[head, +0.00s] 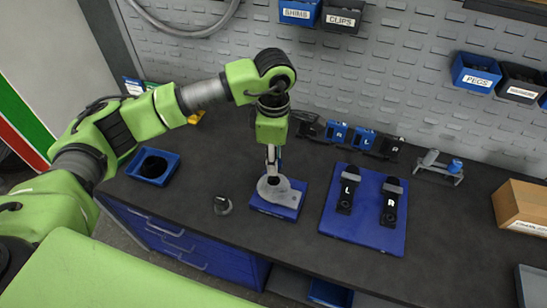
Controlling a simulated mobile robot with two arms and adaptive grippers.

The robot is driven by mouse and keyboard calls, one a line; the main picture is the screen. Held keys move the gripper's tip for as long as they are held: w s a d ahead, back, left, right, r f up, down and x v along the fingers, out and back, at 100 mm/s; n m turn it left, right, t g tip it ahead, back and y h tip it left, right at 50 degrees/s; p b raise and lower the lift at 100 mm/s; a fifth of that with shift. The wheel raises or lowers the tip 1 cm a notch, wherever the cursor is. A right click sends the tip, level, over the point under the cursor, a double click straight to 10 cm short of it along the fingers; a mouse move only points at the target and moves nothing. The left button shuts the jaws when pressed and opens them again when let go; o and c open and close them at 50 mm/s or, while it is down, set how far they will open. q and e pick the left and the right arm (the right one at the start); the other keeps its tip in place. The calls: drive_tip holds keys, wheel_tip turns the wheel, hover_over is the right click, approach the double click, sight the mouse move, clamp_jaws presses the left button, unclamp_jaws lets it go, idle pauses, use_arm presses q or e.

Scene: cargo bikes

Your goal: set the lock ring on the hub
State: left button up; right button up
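My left gripper (271,172) points down over a blue block (287,205) on the dark workbench. On this block lies a flat, round grey metal part, which looks like the hub (290,194). The fingertips are at or just above the hub's middle; I cannot tell whether they touch it. The fingers look close together, but the view does not show whether they are shut or hold a ring. My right gripper is not in view.
A blue board (340,222) with black pieces marked L and R lies right of the block. An open blue bin (153,167) stands at the left. Several blue and black holders line the back. A cardboard box (522,207) stands at the right.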

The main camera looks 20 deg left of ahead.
sight(274, 181)
use_arm(q)
drive_tip(key=shift+f, duration=0.75)
drive_tip(key=shift+s+f+b, duration=0.1)
drive_tip(key=shift+f+b, duration=0.3)
drive_tip(key=shift+f, duration=0.25)
drive_tip(key=shift+f+b, duration=0.35)
drive_tip(key=shift+f, duration=0.05)
drive_tip(key=shift+f+b, duration=0.45)
drive_tip(key=shift+b, duration=0.1)
drive_tip(key=shift+f, duration=0.1)
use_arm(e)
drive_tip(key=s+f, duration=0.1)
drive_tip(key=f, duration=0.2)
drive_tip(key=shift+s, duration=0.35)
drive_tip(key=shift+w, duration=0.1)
use_arm(q)
drive_tip(key=shift+b, duration=0.4)
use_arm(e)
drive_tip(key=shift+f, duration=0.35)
use_arm(q)
drive_tip(key=shift+f+b, duration=0.5)
drive_tip(key=shift+b, duration=0.2)
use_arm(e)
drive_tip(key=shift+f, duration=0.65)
